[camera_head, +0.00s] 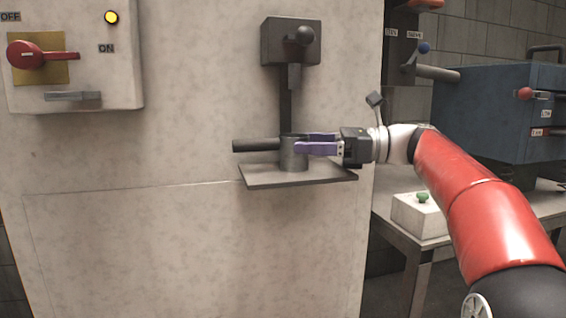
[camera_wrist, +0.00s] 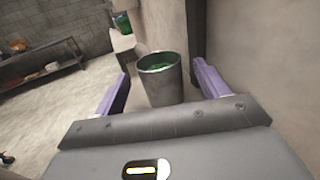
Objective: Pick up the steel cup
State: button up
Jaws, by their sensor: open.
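The steel cup (camera_head: 293,155) is a grey metal cup standing upright on a small dark shelf (camera_head: 310,175) fixed to the pale machine wall. In the wrist view the cup (camera_wrist: 161,85) shows a green inside and sits between the two purple fingers. My gripper (camera_head: 318,143) reaches in from the right, level with the cup's upper part. The fingers are open, one on each side of the cup in the wrist view, with gaps visible. In the head view the near finger hides part of the cup.
A dark horizontal bar (camera_head: 256,145) sticks out left of the cup. A dark bracket with a knobbed lever (camera_head: 291,42) is above it. A red switch (camera_head: 28,55) is at the upper left. A blue machine (camera_head: 490,105) and a green-button box (camera_head: 420,214) stand at the right.

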jog(key=shift+w+a, duration=0.15)
jog(key=shift+a, duration=1.2)
jog(key=c, duration=1.1)
jog(key=shift+c, duration=0.7)
jog(key=shift+r, duration=0.25)
